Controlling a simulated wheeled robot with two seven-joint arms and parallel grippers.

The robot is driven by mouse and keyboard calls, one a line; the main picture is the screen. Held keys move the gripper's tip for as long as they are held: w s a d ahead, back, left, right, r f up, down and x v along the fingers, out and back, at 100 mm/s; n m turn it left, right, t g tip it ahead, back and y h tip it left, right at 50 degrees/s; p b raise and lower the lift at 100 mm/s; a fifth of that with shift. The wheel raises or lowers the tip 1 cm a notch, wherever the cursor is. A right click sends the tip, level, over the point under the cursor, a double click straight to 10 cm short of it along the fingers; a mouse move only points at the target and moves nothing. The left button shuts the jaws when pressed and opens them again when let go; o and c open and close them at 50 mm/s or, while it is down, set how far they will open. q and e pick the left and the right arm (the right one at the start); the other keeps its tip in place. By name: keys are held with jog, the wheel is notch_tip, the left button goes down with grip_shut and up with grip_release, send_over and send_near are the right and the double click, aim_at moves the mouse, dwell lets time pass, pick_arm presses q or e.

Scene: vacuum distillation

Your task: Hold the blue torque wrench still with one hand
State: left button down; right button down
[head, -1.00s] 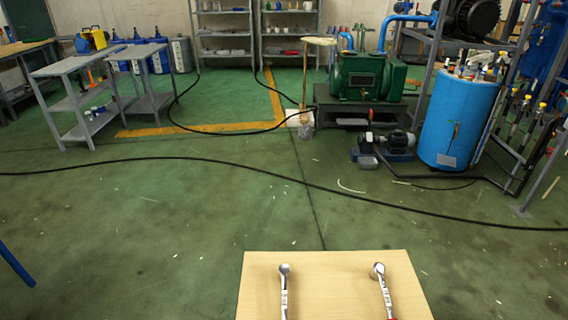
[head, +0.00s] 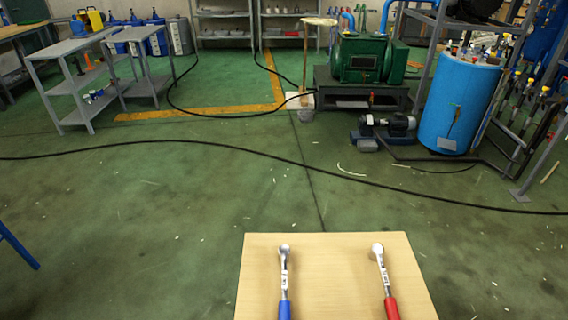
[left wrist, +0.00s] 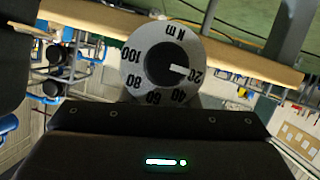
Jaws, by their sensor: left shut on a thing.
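The blue torque wrench has a silver head and shaft (head: 284,268) and a blue handle (head: 284,310). It lies on the left of the wooden tabletop (head: 332,285), its head pointing away from me. The bottom picture edge cuts off its handle. In the left wrist view, a round grey dial (left wrist: 158,95) marked N m with numbers, seemingly the wrench's end, sits against my dark left gripper (left wrist: 160,118). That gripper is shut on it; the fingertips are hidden. Neither gripper shows in the head view.
A second wrench with a red handle (head: 391,307) lies to the right on the same tabletop. A black cable (head: 230,148) crosses the green floor beyond. Grey shelf tables (head: 75,55), a green pump (head: 368,60) and a blue tank (head: 458,105) stand farther back.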

pick_arm(q)
jog(key=shift+s+f, duration=0.45)
jog(key=shift+f, duration=0.15)
jog(key=c, duration=1.3)
grip_release()
jog(key=shift+o, duration=1.3)
jog(key=shift+w, duration=0.1)
jog(key=shift+r, duration=0.1)
jog(key=d+v, duration=0.1)
jog(key=v, duration=1.1)
jog(key=shift+a+r, duration=0.3)
jog(key=shift+a, duration=0.1)
jog(key=shift+w, duration=0.15)
